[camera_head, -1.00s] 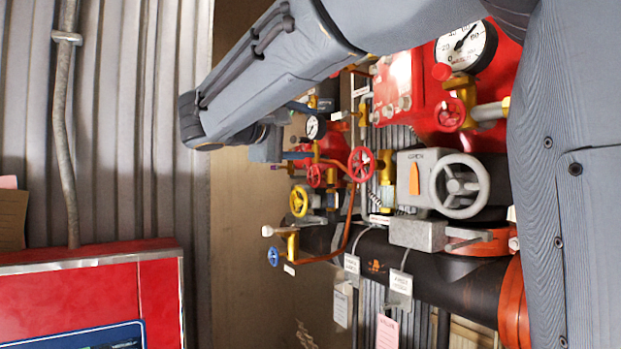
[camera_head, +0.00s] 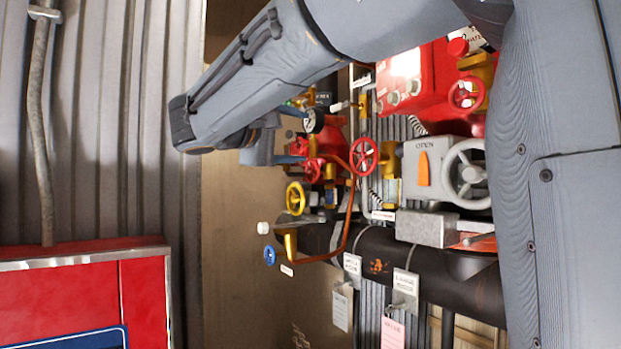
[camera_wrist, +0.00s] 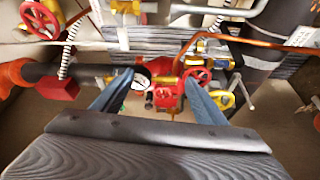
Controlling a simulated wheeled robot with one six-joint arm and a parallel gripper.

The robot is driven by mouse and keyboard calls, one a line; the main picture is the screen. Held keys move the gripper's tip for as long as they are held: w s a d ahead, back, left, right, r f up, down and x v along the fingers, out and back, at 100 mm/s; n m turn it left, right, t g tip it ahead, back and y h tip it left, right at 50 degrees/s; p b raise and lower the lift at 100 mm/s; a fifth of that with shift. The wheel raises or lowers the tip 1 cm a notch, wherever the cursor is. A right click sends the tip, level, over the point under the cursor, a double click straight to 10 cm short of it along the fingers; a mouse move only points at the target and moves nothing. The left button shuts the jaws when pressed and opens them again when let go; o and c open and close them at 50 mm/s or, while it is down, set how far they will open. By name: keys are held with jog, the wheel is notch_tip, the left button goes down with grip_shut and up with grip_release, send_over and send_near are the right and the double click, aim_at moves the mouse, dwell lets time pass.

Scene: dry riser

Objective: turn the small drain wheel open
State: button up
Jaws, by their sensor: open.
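Several small handwheels sit on the pipework, and I cannot tell from the tags which one is the drain's. In the head view there are a yellow wheel (camera_head: 296,198), a blue wheel (camera_head: 270,255) at the lower left, a red wheel (camera_head: 364,156) and a smaller red wheel (camera_head: 313,170). My gripper (camera_head: 303,130) is partly hidden behind my forearm, close to the small gauge and red body. In the wrist view my gripper (camera_wrist: 160,78) is open, its blue fingers spread either side of a red valve body (camera_wrist: 168,94). No wheel is held.
A black pipe (camera_head: 400,263) with hanging tags runs below the wheels. A grey box with a large grey wheel (camera_head: 466,175) stands to the right. A red cabinet (camera_head: 80,295) and a ribbed wall (camera_head: 120,120) are at left. Thin copper tubing (camera_head: 349,215) crosses near the wheels.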

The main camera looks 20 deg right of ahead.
jog(key=b, duration=0.7)
send_near(310, 172)
jog(key=x, duration=0.3)
jog(key=p+x, duration=0.2)
jog(key=x, duration=0.4)
jog(key=shift+s+r, duration=0.1)
jog(key=shift+r, duration=0.05)
jog(key=shift+w+d, duration=0.4)
jog(key=shift+d, duration=0.2)
jog(key=c, duration=1)
jog(key=shift+p, duration=0.35)
jog(key=shift+c, duration=0.2)
